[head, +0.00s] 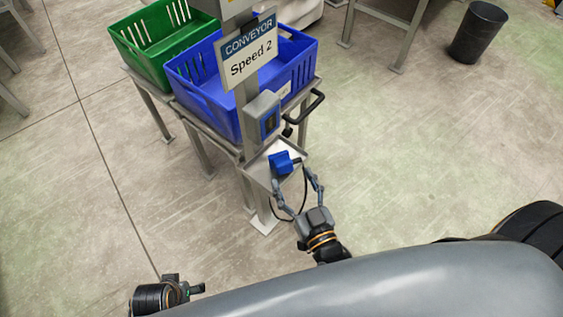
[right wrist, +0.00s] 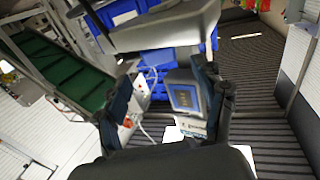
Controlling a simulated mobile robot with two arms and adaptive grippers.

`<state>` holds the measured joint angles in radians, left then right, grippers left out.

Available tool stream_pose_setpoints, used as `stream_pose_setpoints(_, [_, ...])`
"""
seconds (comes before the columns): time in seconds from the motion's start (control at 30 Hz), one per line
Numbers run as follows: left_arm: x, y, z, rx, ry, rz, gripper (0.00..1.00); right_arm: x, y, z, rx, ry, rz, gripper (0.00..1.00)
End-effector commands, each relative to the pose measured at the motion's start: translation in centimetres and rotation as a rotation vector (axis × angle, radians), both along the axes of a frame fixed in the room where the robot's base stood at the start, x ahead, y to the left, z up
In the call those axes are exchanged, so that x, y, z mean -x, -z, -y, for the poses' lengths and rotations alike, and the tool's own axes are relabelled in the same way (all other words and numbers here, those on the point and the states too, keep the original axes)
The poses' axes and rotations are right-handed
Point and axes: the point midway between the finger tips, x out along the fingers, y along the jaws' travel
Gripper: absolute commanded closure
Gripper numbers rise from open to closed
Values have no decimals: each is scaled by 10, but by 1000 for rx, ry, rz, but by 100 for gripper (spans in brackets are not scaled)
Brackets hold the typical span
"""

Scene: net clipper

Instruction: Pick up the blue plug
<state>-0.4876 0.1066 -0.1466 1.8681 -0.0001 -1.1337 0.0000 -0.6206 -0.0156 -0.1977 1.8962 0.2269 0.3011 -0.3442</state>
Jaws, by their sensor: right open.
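The blue plug (head: 280,162) lies on a small grey metal shelf (head: 258,166) at the conveyor post in the head view. A dark cable loops below it. My right gripper (head: 292,177) is open, its two fingers reaching up toward the plug from the near side. The fingertips are close to the plug, but I cannot tell whether they touch it. In the right wrist view both fingers of the right gripper (right wrist: 166,78) stand apart. I cannot pick out the plug there with certainty. The end of my left arm, with its gripper (head: 180,288), shows at the lower left; its jaws are unclear.
A grey control box (head: 262,117) with a blue face stands just behind the shelf. A "CONVEYOR Speed 2" sign (head: 249,52) is above it. A blue crate (head: 205,93) and a green crate (head: 140,50) sit behind. A black bin (head: 478,33) stands far right.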

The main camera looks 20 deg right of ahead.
Motion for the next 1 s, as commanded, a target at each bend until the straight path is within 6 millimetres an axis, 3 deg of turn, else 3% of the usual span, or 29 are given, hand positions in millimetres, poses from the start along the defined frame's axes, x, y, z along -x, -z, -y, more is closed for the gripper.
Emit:
stream_pose_setpoints(0.17, [-2,-4,0,1,0,4,27,-12,1,-1,0,0,0,30])
stream_pose_setpoints(0.5, [-5,-32,0,1,-3,19,27,-56,3,-6,1,-1,1,30])
stream_pose_setpoints(0.77, [-5,-34,0,1,-3,18,27,-58,3,-6,1,-1,-2,30])
stream_pose_setpoints(1.0, [-5,-34,0,1,-3,18,27,-58,3,-6,1,-1,-1,79])
